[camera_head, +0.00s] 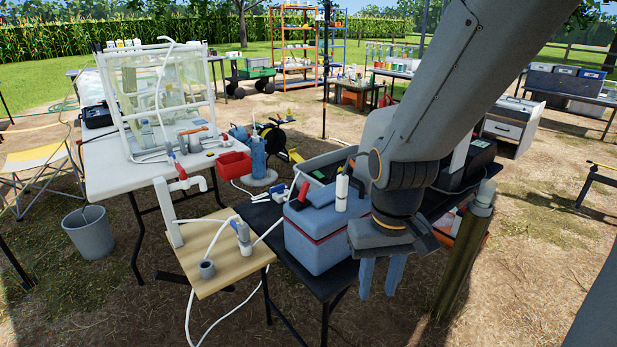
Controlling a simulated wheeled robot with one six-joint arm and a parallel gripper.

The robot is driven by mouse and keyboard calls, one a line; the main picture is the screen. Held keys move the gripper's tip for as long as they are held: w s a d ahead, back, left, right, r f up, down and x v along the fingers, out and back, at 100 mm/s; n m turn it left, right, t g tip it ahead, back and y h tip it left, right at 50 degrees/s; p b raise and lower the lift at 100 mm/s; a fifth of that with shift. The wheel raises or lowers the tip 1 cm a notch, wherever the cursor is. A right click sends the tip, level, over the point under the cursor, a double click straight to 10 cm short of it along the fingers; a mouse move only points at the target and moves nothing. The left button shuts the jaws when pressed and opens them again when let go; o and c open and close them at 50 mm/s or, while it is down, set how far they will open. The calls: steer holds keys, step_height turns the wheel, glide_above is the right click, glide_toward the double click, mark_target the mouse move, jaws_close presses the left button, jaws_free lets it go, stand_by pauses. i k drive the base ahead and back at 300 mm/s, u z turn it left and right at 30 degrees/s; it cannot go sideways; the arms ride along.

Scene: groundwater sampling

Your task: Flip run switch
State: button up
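My gripper (381,290) hangs from my arm at the right of centre, its two blue fingers pointing down. A gap shows between the fingers, with nothing held in it. The fingers are just right of the blue cooler (315,245), in front of the dark table. I cannot make out a run switch for certain. A dark box with a green panel (318,177) lies behind the cooler. Another dark device (481,150) is partly hidden behind my arm at the right. Either is too small or covered to show a switch clearly.
A thick well pipe (462,255) stands right of my gripper. A wooden board (225,275) with valve and tubing is at left. Open ground lies at the lower right.

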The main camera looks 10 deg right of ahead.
mark_target(317, 174)
steer(key=k, duration=1.35)
steer(key=z, duration=0.8)
steer(key=i, duration=1.55)
steer(key=u, duration=0.55)
